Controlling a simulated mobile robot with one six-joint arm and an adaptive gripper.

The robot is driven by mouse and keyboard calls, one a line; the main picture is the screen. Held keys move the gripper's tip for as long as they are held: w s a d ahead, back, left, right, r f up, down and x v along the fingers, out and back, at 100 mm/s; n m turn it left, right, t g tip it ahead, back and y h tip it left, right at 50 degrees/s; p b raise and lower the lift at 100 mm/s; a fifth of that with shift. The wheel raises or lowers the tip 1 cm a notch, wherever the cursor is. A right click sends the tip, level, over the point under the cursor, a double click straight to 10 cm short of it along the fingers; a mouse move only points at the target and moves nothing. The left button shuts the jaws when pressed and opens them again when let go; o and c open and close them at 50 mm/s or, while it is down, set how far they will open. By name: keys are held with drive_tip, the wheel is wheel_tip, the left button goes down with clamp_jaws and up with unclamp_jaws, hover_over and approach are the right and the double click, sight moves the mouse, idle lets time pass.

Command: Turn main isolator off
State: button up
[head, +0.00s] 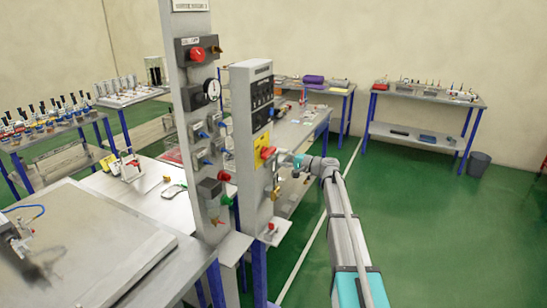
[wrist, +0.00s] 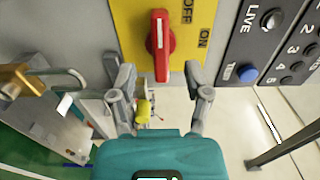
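The main isolator is a red rotary handle (wrist: 160,46) with a white line on it, on a yellow plate (wrist: 128,20) marked OFF and ON. In the wrist view the handle stands lengthwise up and down, with both words to its right. In the head view the red handle (head: 268,153) is on the grey cabinet's side. My gripper (wrist: 157,78) is open, with one finger on each side of the handle's lower end. Gaps show between the fingers and the handle. In the head view my gripper (head: 291,160) is just right of the handle.
A brass padlock (wrist: 20,80) with a steel shackle is left of the gripper in the wrist view. A dark button panel (wrist: 275,45) lies to the right. In the head view, a grey post with valves and gauges (head: 196,110) stands left of the cabinet (head: 240,100). Green floor is clear at right.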

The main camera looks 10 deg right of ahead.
drive_tip(key=v, duration=0.5)
drive_tip(key=shift+s+d, duration=0.1)
drive_tip(key=shift+d, duration=0.05)
drive_tip(key=s+a+f+n+g+h, duration=0.2)
drive_tip(key=s+a+f+g+h, duration=0.1)
drive_tip(key=s+a+f, duration=0.4)
drive_tip(key=s+a+f+n+g+h, duration=0.25)
drive_tip(key=s+f+g, duration=0.2)
drive_tip(key=s, duration=0.55)
drive_tip(key=s+d+f+n+g+h, duration=0.1)
drive_tip(key=s+f+h, duration=0.2)
drive_tip(key=s, duration=0.7)
drive_tip(key=s+d+f+n+g+h, duration=0.1)
drive_tip(key=s+f+h, duration=0.3)
drive_tip(key=s, duration=0.6)
drive_tip(key=shift+s+d+g+h, duration=0.25)
drive_tip(key=shift+g+h, duration=0.3)
drive_tip(key=shift+h, duration=0.5)
